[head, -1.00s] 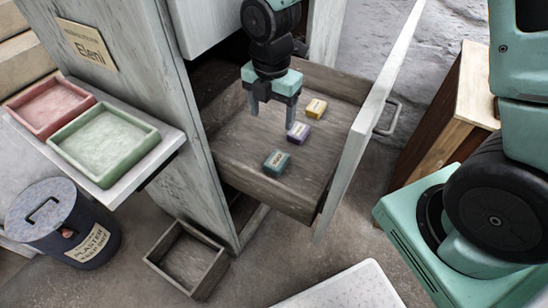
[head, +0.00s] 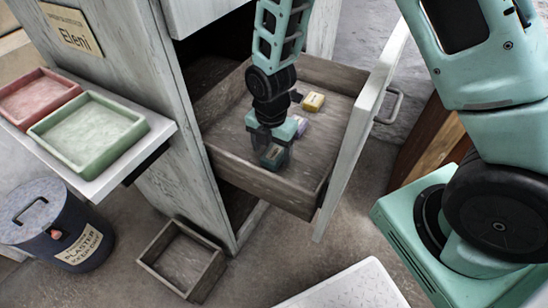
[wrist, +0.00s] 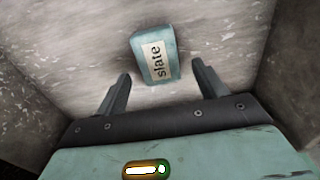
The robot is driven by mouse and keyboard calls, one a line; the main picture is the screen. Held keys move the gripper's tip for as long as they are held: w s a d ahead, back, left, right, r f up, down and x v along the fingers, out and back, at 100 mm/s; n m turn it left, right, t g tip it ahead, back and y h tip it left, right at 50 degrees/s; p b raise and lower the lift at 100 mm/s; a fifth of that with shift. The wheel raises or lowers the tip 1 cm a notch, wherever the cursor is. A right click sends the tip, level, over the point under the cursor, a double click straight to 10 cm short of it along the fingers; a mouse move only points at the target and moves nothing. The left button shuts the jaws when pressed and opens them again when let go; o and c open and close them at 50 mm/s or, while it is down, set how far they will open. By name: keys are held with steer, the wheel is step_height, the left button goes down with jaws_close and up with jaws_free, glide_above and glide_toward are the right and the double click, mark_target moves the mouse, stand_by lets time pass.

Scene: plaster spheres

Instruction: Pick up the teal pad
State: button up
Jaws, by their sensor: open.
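The teal pad (head: 271,156) lies on the floor of the open wooden drawer (head: 232,168), near its front left part. In the wrist view the teal pad (wrist: 168,43) has a pale label reading "slate". My gripper (head: 273,162) is over the pad in the head view and partly hides it. In the wrist view my gripper (wrist: 161,71) is open, with one finger to each side of the pad's near end. Most of the pad lies beyond the fingertips, and nothing is held.
Drawer walls and the tall front panel (head: 362,130) stand close around. Red (head: 15,107) and green (head: 133,134) trays sit on a shelf at left.

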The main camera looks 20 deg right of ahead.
mark_target(272, 156)
step_height(272, 156, down, 2)
steer(key=shift+f, duration=0.2)
steer(key=c, duration=1.1)
steer(key=shift+o, duration=0.2)
steer(key=shift+r, duration=0.1)
step_height(272, 156, up, 10)
steer(key=p, duration=0.2)
